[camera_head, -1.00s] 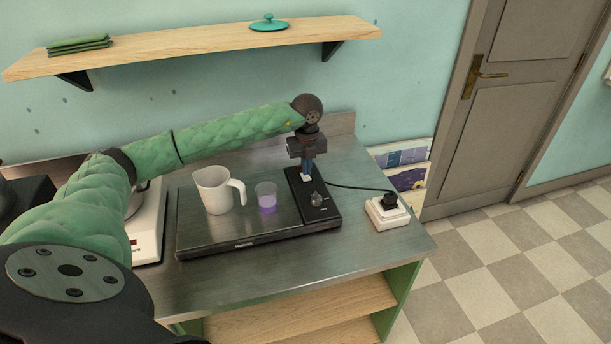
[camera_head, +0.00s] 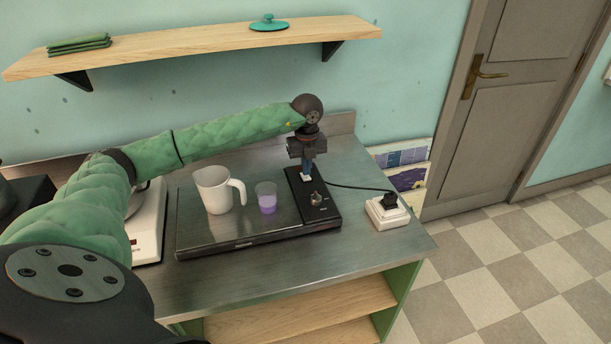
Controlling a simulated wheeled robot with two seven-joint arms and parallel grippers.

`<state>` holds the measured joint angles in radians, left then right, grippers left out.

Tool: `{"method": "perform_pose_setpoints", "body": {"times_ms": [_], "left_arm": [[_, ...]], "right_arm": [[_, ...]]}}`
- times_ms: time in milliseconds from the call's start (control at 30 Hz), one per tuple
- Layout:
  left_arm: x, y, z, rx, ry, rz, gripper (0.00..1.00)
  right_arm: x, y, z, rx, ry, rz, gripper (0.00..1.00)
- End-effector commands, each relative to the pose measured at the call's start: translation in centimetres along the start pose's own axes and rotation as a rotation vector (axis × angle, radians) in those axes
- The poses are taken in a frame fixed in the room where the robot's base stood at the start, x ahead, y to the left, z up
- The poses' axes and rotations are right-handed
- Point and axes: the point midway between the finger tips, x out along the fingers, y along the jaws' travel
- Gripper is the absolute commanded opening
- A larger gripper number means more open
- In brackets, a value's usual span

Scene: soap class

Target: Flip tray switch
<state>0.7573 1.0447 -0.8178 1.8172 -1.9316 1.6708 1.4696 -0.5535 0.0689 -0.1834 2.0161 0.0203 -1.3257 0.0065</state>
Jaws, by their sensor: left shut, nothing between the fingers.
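The tray (camera_head: 240,238) is a flat dark metal plate on the steel counter, with a black control panel (camera_head: 325,212) at its right end. A light switch (camera_head: 307,178) shows small at the upper part of the panel, partly hidden by my gripper; I cannot tell which way it is set. A knob (camera_head: 316,199) sits just in front of it. My left gripper (camera_head: 308,174) points down, shut and empty, with its fingertips at the switch. Whether they touch it is too small to tell. My right gripper is not in view.
A white pitcher (camera_head: 214,192) and a clear cup with purple liquid (camera_head: 267,199) stand on the tray. A black cord (camera_head: 355,187) runs to a white socket box (camera_head: 387,213) at right. A wooden shelf (camera_head: 190,48) is above. The counter's front strip is clear.

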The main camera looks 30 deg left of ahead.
Motion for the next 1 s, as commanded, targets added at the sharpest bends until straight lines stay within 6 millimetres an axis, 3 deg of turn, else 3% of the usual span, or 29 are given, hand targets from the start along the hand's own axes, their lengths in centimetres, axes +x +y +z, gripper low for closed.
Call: {"method": "perform_pose_setpoints", "body": {"times_ms": [1000], "left_arm": [[1.3,0.0,0.0,0.000,0.000,0.000,0.00]], "right_arm": [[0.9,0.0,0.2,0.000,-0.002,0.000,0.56]]}}
